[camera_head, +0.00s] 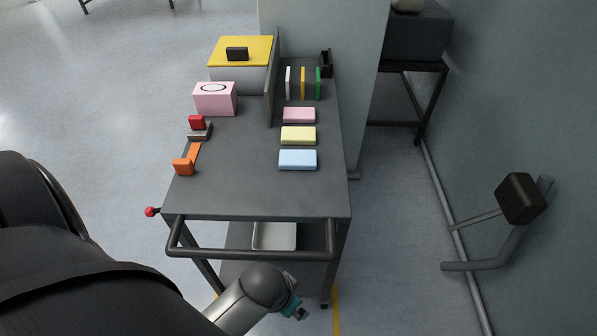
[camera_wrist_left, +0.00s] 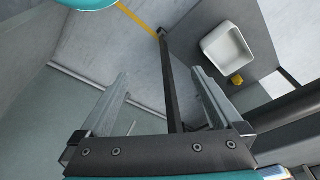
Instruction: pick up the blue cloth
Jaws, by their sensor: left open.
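The blue cloth (camera_head: 298,159) is a light blue, flat folded block near the front right corner of the cart's top. It is the nearest in a row with a yellow cloth (camera_head: 298,135) and a pink cloth (camera_head: 299,115) behind it. My left gripper (camera_head: 301,313) is low in front of the cart, below the handle and well apart from the blue cloth. In the left wrist view its two fingers (camera_wrist_left: 160,85) are spread with nothing between them. My right gripper is not in view.
The grey cart (camera_head: 235,190) has a front handle bar (camera_head: 250,256) and a lower shelf with a white tray (camera_head: 274,236). An orange tool (camera_head: 186,163), a red-topped item (camera_head: 198,123) and a pink box (camera_head: 214,98) stand left. A dark upright panel (camera_head: 272,85) rises behind.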

